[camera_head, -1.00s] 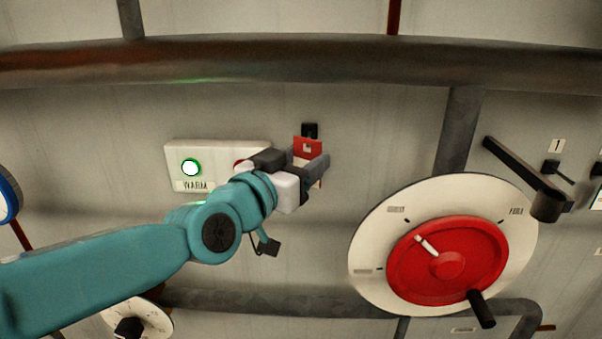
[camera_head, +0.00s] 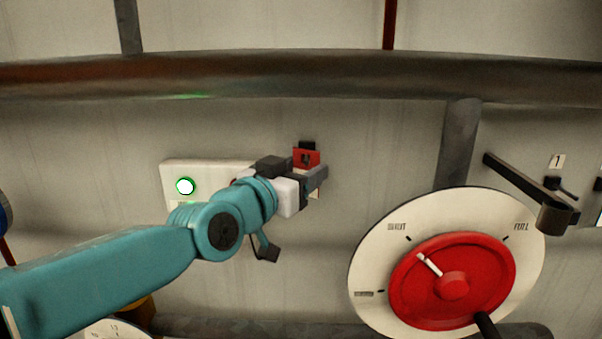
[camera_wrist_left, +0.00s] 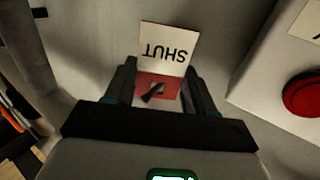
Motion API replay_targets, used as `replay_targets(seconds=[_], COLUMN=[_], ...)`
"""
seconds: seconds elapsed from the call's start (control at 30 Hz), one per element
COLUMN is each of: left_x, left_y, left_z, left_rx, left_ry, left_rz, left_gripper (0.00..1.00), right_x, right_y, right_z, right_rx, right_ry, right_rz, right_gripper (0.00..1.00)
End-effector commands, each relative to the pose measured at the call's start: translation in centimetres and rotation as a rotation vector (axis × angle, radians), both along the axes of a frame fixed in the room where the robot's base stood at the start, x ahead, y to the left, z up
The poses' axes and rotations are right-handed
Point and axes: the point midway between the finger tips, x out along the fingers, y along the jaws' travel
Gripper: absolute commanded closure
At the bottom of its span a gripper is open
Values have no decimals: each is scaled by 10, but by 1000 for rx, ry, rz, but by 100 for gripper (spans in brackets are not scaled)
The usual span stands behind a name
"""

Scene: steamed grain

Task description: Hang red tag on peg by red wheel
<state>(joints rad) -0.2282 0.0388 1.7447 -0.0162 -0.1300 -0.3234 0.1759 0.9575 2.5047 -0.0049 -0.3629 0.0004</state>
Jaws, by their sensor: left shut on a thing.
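My left gripper (camera_head: 318,181) is shut on the red tag (camera_head: 306,157) at the wall, left of the red wheel (camera_head: 450,275). In the left wrist view, the gripper (camera_wrist_left: 168,100) has the red part of the tag (camera_wrist_left: 168,84) between its fingers. The tag's white part (camera_wrist_left: 163,47) reads SHUT upside down. A short dark peg (camera_wrist_left: 152,93) shows over the red part; I cannot tell whether it passes through the tag's hole. In the head view a black peg base (camera_head: 307,145) shows just above the tag. My right gripper is not in view.
A red button (camera_wrist_left: 302,94) shows in the left wrist view. A thick pipe (camera_head: 300,75) crosses above, and a dark lever (camera_head: 525,190) is at the right.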

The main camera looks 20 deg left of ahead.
Motion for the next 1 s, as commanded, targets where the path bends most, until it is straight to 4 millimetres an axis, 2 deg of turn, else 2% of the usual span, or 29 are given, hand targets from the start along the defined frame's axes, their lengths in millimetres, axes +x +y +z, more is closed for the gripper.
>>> replay_targets(seconds=[0.27,0.3,0.4,0.67,0.77,0.87,1.0], left_x=[0,0,0,-1,-6,-21,-56], left_y=[0,0,0,0,2,6,14], left_z=[0,0,0,0,0,0,0], left_rx=[0,0,0,0,-1,-1,-1], left_ry=[0,0,0,0,-1,-3,-3], left_rz=[0,0,0,0,0,1,1], left_gripper=[76,42,16,16,16,16,16], right_x=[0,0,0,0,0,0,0], right_y=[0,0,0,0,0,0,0], right_z=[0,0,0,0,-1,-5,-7], right_rx=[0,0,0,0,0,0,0], right_ry=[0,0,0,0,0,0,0], right_rz=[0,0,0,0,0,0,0], right_gripper=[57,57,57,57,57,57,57])
